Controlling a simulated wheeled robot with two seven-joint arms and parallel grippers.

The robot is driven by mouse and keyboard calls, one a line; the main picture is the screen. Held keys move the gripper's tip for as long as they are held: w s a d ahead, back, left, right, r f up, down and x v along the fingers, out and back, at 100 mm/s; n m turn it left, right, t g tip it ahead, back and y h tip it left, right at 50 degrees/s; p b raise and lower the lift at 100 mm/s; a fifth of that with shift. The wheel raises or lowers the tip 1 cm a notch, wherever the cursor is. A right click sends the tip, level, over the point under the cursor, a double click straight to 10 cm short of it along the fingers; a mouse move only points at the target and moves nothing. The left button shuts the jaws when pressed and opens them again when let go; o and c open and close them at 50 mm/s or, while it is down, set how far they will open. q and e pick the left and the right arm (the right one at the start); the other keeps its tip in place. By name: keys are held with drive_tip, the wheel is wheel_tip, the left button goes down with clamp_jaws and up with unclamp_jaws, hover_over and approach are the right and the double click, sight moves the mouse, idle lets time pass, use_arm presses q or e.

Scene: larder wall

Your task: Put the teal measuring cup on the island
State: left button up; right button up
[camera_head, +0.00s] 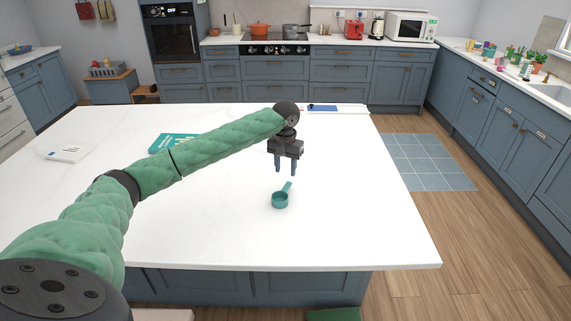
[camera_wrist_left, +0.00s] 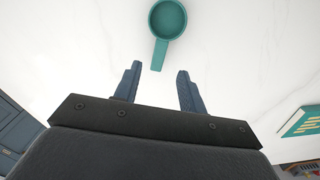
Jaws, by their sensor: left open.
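The teal measuring cup (camera_head: 280,200) rests on the white top of the island (camera_head: 220,225), right of its middle. Its handle points up and to the right in the head view. My left gripper (camera_head: 285,172) is open and empty, pointing down just above the cup. In the left wrist view the cup (camera_wrist_left: 168,19) lies beyond the fingertips, and its handle end reaches close to the gap between the fingers of my left gripper (camera_wrist_left: 157,72). The fingers do not touch it. My right gripper is not in view.
A teal book (camera_head: 172,142) lies on the island behind my left arm, and a white box (camera_head: 66,153) lies at the left. A blue item (camera_head: 322,107) lies at the far edge. The island top around the cup is clear.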

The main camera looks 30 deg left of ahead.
use_arm(q)
drive_tip(key=shift+r+b, duration=0.4)
drive_tip(key=shift+r, duration=1.25)
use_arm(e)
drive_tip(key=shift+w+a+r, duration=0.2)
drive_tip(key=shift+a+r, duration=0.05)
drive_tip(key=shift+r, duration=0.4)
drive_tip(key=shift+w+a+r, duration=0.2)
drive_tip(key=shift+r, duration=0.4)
use_arm(q)
drive_tip(key=shift+f, duration=0.1)
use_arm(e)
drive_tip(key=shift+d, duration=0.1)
